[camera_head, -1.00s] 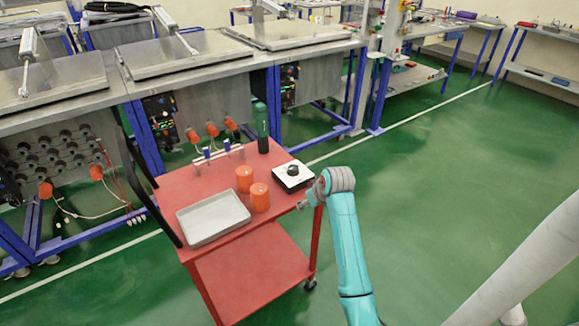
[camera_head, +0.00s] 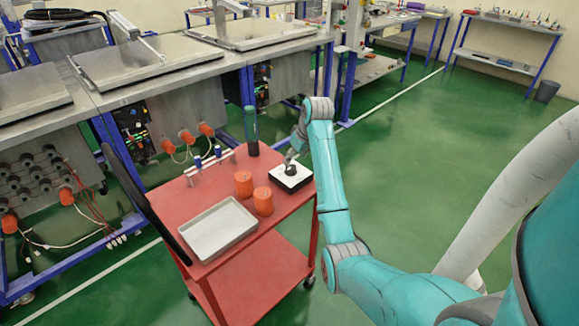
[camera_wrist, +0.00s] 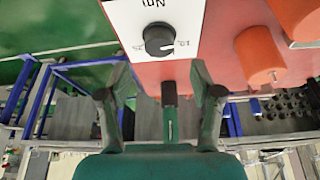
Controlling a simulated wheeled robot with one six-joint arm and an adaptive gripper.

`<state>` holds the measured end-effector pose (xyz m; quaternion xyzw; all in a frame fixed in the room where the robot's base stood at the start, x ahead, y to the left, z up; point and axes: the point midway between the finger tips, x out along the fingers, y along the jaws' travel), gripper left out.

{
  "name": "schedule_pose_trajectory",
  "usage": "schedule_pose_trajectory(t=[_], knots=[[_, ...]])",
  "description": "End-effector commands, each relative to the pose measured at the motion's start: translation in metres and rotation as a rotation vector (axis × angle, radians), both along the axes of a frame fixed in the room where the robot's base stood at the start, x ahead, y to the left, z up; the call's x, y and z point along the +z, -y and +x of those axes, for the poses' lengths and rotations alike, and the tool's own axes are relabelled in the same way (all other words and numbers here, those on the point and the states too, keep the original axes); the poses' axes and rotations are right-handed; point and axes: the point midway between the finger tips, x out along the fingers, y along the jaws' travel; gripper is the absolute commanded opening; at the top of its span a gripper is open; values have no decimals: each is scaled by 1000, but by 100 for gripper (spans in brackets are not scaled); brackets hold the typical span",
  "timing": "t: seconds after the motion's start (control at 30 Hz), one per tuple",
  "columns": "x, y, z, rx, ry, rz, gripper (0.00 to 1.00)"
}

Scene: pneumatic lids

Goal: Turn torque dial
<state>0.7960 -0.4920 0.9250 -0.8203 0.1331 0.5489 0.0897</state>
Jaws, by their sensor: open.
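The torque dial is a round black knob (camera_wrist: 158,39) on a white-topped box (camera_wrist: 125,20). In the head view the box (camera_head: 304,178) sits at the right end of the red cart, the dark knob (camera_head: 290,170) on it close to my gripper (camera_head: 291,157). In the wrist view the knob shows whole, with printed marks beside it. My gripper (camera_wrist: 160,93) is open, its two outer fingers spread wide below the knob in the picture, apart from it. Nothing is held.
Two orange cylinders (camera_head: 263,201) and a metal tray (camera_head: 218,230) lie left of the box on the red cart (camera_head: 270,228). A dark green upright object (camera_head: 250,130) stands behind. Benches with lids line the back. The green floor (camera_head: 430,160) at right is clear.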

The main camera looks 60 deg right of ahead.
Motion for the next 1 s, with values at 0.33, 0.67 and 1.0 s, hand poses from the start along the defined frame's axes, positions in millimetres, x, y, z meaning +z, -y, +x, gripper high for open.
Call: schedule_pose_trajectory(t=[0.33,0.67,1.0], knots=[[-48,6,19,-1,0,-1,65],[-57,8,22,0,1,-1,65],[-57,8,22,0,1,-1,10]])
